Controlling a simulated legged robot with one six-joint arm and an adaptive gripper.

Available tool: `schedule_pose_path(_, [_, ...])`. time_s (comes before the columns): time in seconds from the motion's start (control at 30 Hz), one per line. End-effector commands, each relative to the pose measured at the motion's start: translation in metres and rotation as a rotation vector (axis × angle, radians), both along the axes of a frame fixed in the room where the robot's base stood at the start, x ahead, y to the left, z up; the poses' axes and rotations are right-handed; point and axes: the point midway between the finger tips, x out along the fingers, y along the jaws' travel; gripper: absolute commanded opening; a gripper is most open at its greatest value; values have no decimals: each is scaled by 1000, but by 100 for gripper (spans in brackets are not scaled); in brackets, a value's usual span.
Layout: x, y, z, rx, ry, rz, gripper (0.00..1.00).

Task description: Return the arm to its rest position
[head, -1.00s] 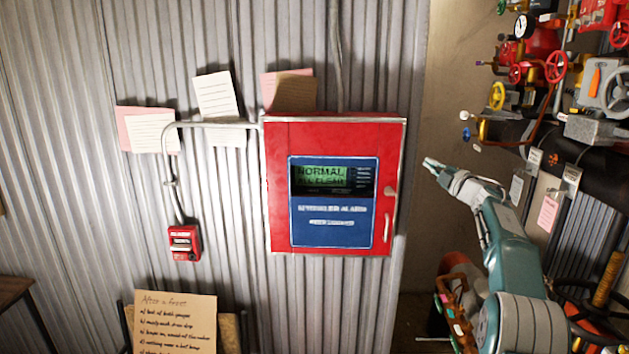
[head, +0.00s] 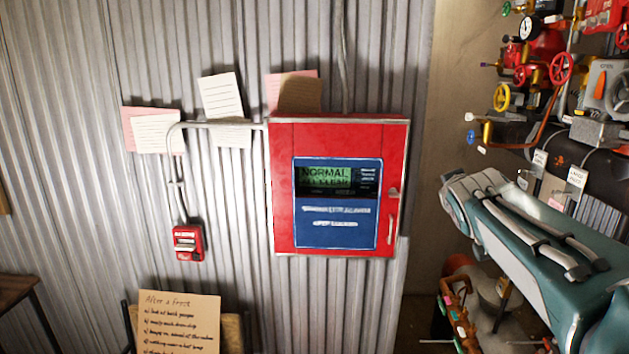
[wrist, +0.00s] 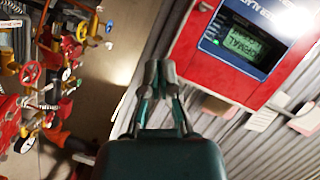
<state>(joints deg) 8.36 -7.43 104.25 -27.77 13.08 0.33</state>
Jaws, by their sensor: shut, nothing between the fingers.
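My gripper (wrist: 157,75) shows in the wrist view with its fingers together and nothing between them. In the head view my teal arm fills the lower right, folded close to the camera, and the fingertips cannot be made out there. The red alarm panel (head: 285,190) hangs on the corrugated wall left of the arm, its screen reading NORMAL, ALL CLEAR. The panel also shows at the upper right of the wrist view (wrist: 190,60), apart from the fingers.
Pipework with a red handwheel (head: 561,68) and a yellow handwheel (head: 501,97) stands at the right, behind my arm. A red pull station (head: 188,243) is on the wall. A handwritten note (head: 179,325) stands at lower left. Open space lies before the wall.

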Motion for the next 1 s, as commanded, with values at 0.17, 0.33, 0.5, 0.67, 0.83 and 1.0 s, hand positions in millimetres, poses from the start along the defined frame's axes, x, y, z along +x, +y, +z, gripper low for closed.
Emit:
schedule_pose_path(0.17, [-83, 26, -50, 151, 176, -50, 0])
schedule_pose_path(0.33, [-165, 53, -108, 290, 365, -80, 0])
schedule_pose_path(0.5, [-243, 80, -166, 411, 554, -90, 0])
schedule_pose_path(0.67, [-285, 95, -197, 473, 662, -90, 0])
schedule_pose_path(0.83, [-294, 98, -204, 486, 686, -90, 0])
schedule_pose_path(1.0, [-293, 97, -204, 485, 685, -90, 0])
